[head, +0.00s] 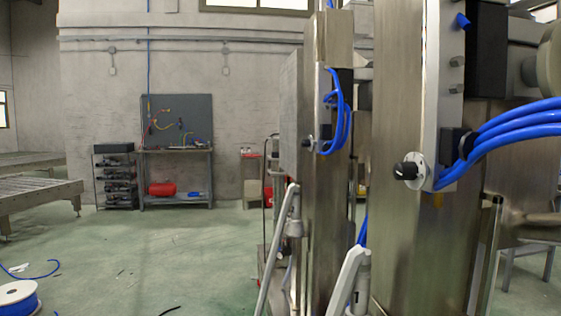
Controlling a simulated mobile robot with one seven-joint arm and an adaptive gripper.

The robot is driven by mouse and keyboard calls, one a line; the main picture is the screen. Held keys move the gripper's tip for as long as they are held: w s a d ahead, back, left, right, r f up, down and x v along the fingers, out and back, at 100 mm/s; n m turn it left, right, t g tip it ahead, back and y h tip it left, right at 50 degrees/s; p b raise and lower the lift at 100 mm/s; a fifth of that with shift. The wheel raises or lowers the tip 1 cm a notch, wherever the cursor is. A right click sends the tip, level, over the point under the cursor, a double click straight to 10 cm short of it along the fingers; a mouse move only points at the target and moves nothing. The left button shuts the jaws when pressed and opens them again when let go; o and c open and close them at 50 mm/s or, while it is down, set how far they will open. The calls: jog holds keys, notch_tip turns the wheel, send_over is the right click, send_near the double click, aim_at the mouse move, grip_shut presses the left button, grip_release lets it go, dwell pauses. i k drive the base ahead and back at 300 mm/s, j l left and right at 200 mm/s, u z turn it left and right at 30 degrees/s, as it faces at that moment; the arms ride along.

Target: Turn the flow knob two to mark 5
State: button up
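A black flow knob (405,171) with a light pointer line sits on a round white dial plate (421,172) on the nearer metal column, right of centre. A second, smaller knob (307,143) shows on the farther column, near the middle. I cannot tell which of them is knob two. The dial marks are too small to read and the plate is seen nearly edge-on, so neither setting can be told. My gripper is not in view.
Blue hoses (515,125) curve out beside the near knob, and more hoses (341,112) hang by the far one. A hose reel (18,298) lies at lower left. The green floor between is mostly clear.

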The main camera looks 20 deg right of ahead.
aim_at(304, 143)
jog(key=i+j+z, duration=0.15)
jog(key=j, duration=0.25)
jog(key=i+j+z, duration=0.2)
jog(key=j, duration=0.2)
jog(key=i+j+z, duration=0.15)
jog(key=j, duration=0.25)
jog(key=i+z, duration=0.35)
jog(key=i, duration=0.2)
jog(key=i+j+z, duration=0.35)
jog(key=i, duration=0.2)
jog(key=l, duration=0.1)
